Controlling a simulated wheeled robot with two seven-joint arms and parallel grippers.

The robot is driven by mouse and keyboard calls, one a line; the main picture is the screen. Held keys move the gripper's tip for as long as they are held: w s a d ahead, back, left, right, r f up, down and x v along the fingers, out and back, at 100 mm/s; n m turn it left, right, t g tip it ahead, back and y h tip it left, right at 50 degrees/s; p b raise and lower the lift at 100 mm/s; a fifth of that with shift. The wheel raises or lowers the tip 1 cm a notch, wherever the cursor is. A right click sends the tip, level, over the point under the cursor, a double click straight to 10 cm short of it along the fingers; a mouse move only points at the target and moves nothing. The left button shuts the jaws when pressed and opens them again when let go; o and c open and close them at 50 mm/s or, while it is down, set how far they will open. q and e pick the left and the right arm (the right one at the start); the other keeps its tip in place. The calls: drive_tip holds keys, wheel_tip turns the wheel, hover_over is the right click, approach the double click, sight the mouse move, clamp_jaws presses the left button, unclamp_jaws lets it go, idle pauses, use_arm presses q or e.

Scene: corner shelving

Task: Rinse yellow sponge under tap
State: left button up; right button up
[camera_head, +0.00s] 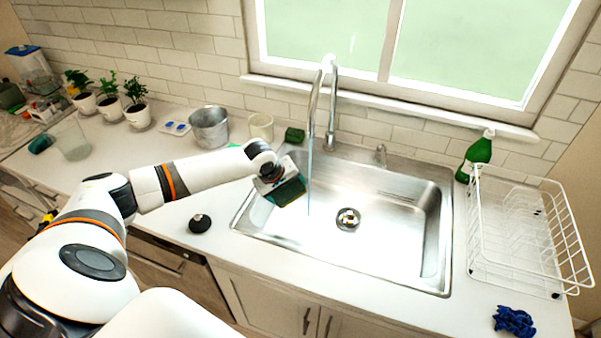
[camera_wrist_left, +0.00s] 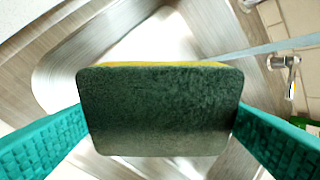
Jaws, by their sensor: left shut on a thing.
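The yellow sponge (camera_wrist_left: 160,110) has a dark green scouring side that faces the left wrist camera, with a thin yellow edge along its top. My left gripper (camera_head: 284,186) is shut on it, with teal fingers at both sides. In the head view the sponge (camera_head: 288,192) is over the left part of the steel sink (camera_head: 400,255). The tap (camera_head: 331,110) stands behind the sink and a thin stream of water (camera_head: 310,175) runs down just right of the sponge. The stream looks apart from the sponge. My right gripper is not in view.
A white dish rack (camera_head: 520,225) and green spray bottle (camera_head: 479,152) stand right of the sink. A blue cloth (camera_head: 514,321) lies in front. A metal bucket (camera_head: 209,127), cream cup (camera_head: 261,127) and green block (camera_head: 294,135) stand behind left. A black round object (camera_head: 200,223) lies on the counter.

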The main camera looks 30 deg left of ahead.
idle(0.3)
use_arm(q)
drive_tip(key=s+r+p, duration=0.1)
drive_tip(key=p, duration=0.1)
drive_tip(key=shift+s+d+r+p, duration=0.1)
drive_tip(key=shift+s+r+p, duration=0.2)
drive_tip(key=shift+r+p, duration=0.1)
drive_tip(key=shift+s, duration=0.3)
drive_tip(key=shift+s+d+r, duration=0.15)
drive_tip(key=shift+s+r, duration=0.4)
drive_tip(key=shift+s, duration=0.15)
drive_tip(key=shift+s+d+r, duration=0.1)
drive_tip(key=shift+s+r, duration=0.45)
drive_tip(key=shift+s, duration=0.15)
